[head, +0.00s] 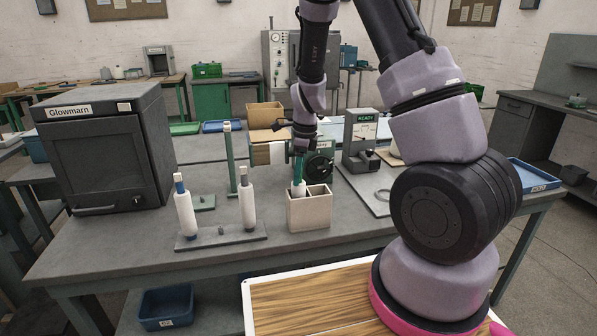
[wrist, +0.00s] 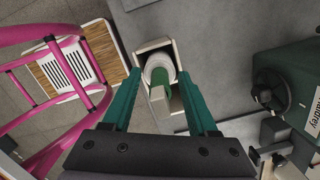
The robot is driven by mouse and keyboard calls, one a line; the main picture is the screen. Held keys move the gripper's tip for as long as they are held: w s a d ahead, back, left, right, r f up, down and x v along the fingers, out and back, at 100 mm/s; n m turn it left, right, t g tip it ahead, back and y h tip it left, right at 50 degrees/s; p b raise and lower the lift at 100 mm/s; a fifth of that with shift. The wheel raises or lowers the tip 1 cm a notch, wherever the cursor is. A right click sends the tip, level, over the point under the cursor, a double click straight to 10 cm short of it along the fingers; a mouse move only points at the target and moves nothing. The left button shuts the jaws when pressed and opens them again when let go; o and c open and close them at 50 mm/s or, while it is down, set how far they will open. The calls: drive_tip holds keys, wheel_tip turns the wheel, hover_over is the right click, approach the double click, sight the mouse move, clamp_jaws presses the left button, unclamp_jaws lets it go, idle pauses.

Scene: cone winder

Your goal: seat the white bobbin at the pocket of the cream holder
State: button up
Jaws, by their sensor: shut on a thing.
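The cream holder (head: 310,213) stands on the grey bench and has open compartments. My gripper (head: 299,178) points down over its left compartment, shut on the white bobbin (head: 299,190). The bobbin is upright, with its lower end hidden behind the holder's front wall; I cannot tell whether it touches the bottom. In the wrist view the white bobbin (wrist: 157,66) has a green core with a pale tip, between my two green fingers (wrist: 160,75). The holder's rim (wrist: 153,43) shows around the bobbin there.
Two other white bobbins (head: 186,212) stand on a grey rack (head: 222,239) left of the holder. A green post (head: 230,165) and the green winder (head: 320,166) are behind. A dark Glowmarn cabinet (head: 107,150) is at left, a READY device (head: 361,140) at right.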

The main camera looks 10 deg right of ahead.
drive_tip(key=shift+f, duration=0.5)
drive_tip(key=o, duration=1.3)
drive_tip(key=shift+c, duration=0.2)
drive_tip(key=shift+r, duration=0.1)
drive_tip(key=r, duration=0.6)
drive_tip(key=d+r, duration=0.1)
drive_tip(key=r, duration=0.2)
drive_tip(key=shift+s+r, duration=0.2)
drive_tip(key=shift+r, duration=0.05)
drive_tip(key=shift+d+r, duration=0.15)
drive_tip(key=shift+r, duration=0.4)
